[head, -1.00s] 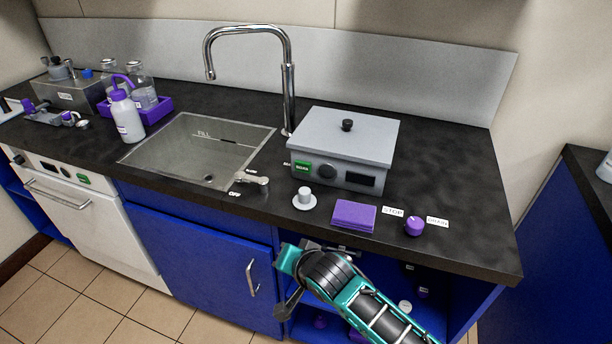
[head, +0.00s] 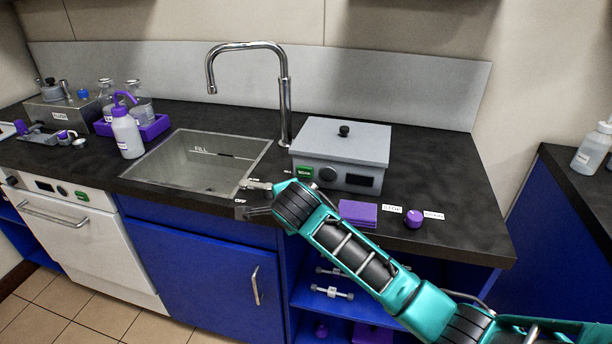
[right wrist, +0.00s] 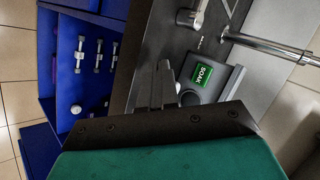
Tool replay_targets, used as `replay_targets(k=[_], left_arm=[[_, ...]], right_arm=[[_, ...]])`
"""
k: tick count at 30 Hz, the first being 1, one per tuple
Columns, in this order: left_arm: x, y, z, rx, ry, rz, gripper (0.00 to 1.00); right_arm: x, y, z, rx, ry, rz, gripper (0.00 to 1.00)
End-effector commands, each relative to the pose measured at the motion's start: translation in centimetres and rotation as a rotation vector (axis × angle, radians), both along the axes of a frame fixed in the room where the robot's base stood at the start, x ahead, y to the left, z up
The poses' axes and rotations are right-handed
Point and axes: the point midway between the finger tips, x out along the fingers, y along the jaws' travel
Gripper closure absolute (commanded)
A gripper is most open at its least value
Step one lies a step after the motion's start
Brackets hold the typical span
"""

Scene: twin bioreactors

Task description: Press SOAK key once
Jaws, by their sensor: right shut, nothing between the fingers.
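The green SOAK key (head: 305,171) is on the front face of the grey lidded box (head: 343,144) on the counter. It also shows in the right wrist view (right wrist: 202,75), with its label readable, just right of my fingertips. My right gripper (head: 250,211) is near the counter's front edge, below and left of the key and apart from it. In the right wrist view my fingers (right wrist: 164,82) are together, with nothing between them. My left gripper is not in view.
The sink (head: 205,160) and its tap (head: 284,100) are left of the box. A valve lever (head: 258,184) is close to my right gripper. My arm hides part of the counter.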

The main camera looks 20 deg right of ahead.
Motion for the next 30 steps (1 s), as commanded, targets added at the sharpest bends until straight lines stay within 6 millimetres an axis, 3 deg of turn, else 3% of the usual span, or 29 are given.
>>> replay_targets(k=[16, 30], left_arm=[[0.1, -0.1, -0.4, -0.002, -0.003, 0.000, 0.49], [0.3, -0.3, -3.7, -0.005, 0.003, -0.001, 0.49]], right_arm=[[0.7, -0.4, 0.2, 0.008, -0.006, -0.023, 1.00], [5.7, -3.8, 0.2, 0.010, -0.006, -0.024, 1.00]])
